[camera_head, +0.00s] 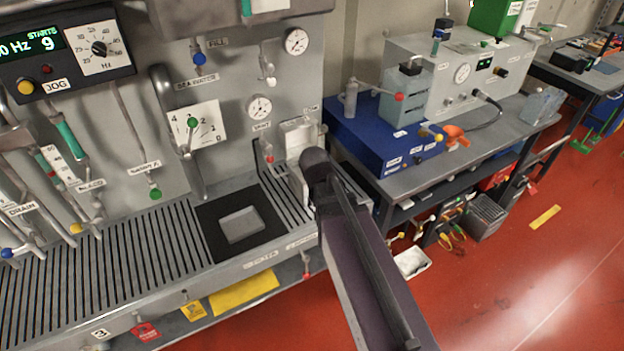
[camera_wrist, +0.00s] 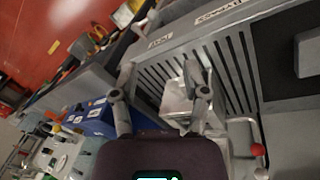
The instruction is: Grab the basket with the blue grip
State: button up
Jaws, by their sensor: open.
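No basket with a blue grip can be made out for sure in either view. In the wrist view my gripper (camera_wrist: 160,85) is open, its two grey fingers spread apart. A pale metal box-like piece (camera_wrist: 178,97) lies beyond and partly behind the right finger, at the edge of the slotted tray; I cannot tell whether they touch. A pale upright metal piece (camera_head: 300,137) stands beside the dark end of my arm in the head view. My fingers are largely hidden there. A small blue knob (camera_head: 8,253) ends a rod at the far left, and another blue knob (camera_head: 200,58) is on the panel.
The machine's slotted tray (camera_head: 130,255) runs along the front, with a dark square pad (camera_head: 208,212) on it. A red-tipped lever (camera_wrist: 258,150) is close to the right finger. A bench with a blue box (camera_head: 372,137) stands right. A grey crate (camera_head: 487,215) is underneath.

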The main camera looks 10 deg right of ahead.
jog(key=w+a+r+m+t+h+b, duration=0.1)
jog(key=w+a+m+t+h+b, duration=0.1)
jog(key=w, duration=0.7)
jog(key=w+a+r+m+t+h+b, duration=0.2)
jog(key=w+a+m+h, duration=0.4)
jog(key=w, duration=0.4)
jog(key=a+m+t+b, duration=0.1)
jog(key=a, duration=0.1)
jog(key=shift+a+m+t+b, duration=0.3)
jog(key=shift+a+t, duration=0.05)
jog(key=shift+t, duration=0.05)
jog(key=b+x, duration=0.4)
jog(key=x, duration=0.3)
jog(key=shift+d+f, duration=0.25)
jog(key=shift+f, duration=0.05)
jog(key=shift+w+d+f, duration=0.1)
jog(key=shift+w+d, duration=0.15)
jog(key=shift+d, duration=0.15)
